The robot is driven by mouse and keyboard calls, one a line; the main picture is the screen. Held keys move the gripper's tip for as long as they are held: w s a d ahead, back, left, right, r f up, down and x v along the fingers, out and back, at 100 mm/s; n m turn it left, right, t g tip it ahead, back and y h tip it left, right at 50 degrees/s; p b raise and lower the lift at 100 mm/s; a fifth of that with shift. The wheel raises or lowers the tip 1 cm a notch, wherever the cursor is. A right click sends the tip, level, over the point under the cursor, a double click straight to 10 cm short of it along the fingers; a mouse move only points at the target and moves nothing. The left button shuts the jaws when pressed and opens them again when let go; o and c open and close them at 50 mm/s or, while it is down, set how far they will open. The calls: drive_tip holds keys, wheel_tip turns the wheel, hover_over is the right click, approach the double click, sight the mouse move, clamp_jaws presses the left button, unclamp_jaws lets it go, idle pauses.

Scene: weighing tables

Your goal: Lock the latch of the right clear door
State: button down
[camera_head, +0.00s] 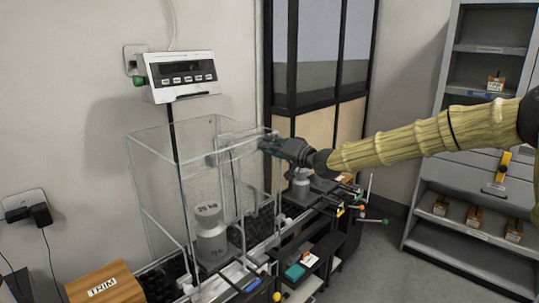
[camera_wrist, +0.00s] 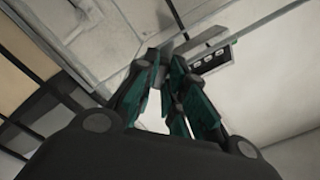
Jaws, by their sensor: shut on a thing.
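A tall clear case (camera_head: 143,205) stands on the weighing table, with a grey weight marked 20 kg (camera_head: 210,235) inside it. The right clear door (camera_head: 265,185) is at the case's right side; its exact angle is hard to tell. My gripper (camera_head: 264,144) reaches in from the right to the upper right edge of the case. In the wrist view its green-padded fingers (camera_wrist: 166,62) close on a small part at that edge, which seems to be the latch. The fingers mostly hide it, so its position cannot be read.
A second weight (camera_head: 300,186) stands under my arm. A wooden TRIM box (camera_head: 105,285) is at front left. Shelves (camera_head: 470,215) stand at the right, with open floor before them.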

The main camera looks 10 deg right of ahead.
drive_tip(key=shift+f+n+b, duration=0.2)
drive_tip(key=shift+n+b, duration=3)
drive_tip(key=shift+n, duration=1.7)
drive_tip(key=c, duration=1.5)
unclamp_jaws()
drive_tip(key=shift+r, duration=0.1)
drive_tip(key=v, duration=1.2)
